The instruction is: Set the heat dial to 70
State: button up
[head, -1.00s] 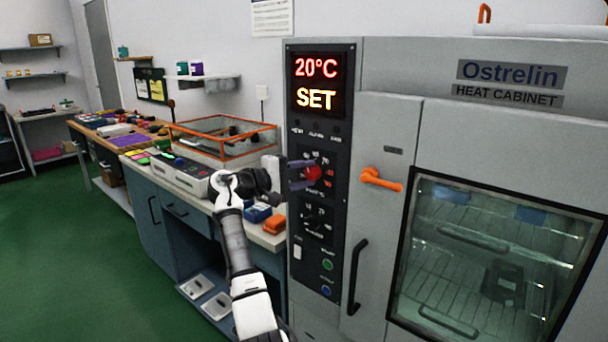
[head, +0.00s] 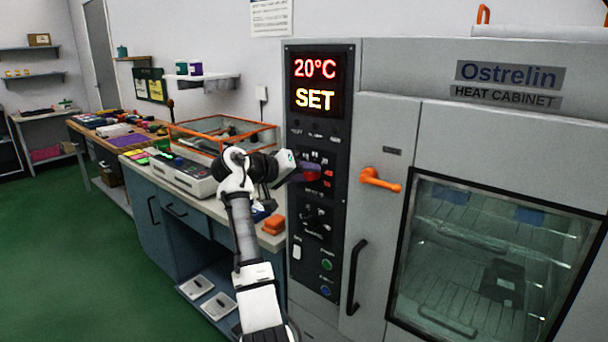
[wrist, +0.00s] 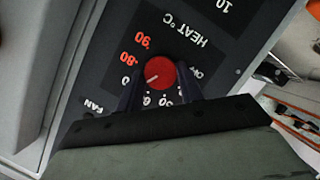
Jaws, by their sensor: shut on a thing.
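The red heat dial (head: 313,174) is on the dark control panel of the heat cabinet; it also shows in the wrist view (wrist: 161,72). My gripper (wrist: 160,88) is shut on it, one finger on each side, and its hand is rolled over in the head view (head: 306,170). In the wrist view the panel appears upside down. The dial's white mark points to the lower left, towards a number ending in 0 that my left finger partly covers, between 80 and 60. The display (head: 316,82) reads 20°C and SET.
A second dial (head: 316,222), a white switch, and green and blue buttons sit lower on the panel. An orange door handle (head: 380,180) and a black handle (head: 356,275) stick out to the right. A cluttered workbench (head: 190,205) stands left of the cabinet.

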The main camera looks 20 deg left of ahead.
jog(key=shift+d+f+m+y, duration=0.1)
jog(key=shift+m+y, duration=0.4)
jog(key=shift+m, duration=0.3)
jog(key=o, duration=1)
jog(key=b+v, duration=0.3)
jog(key=v, duration=1.1)
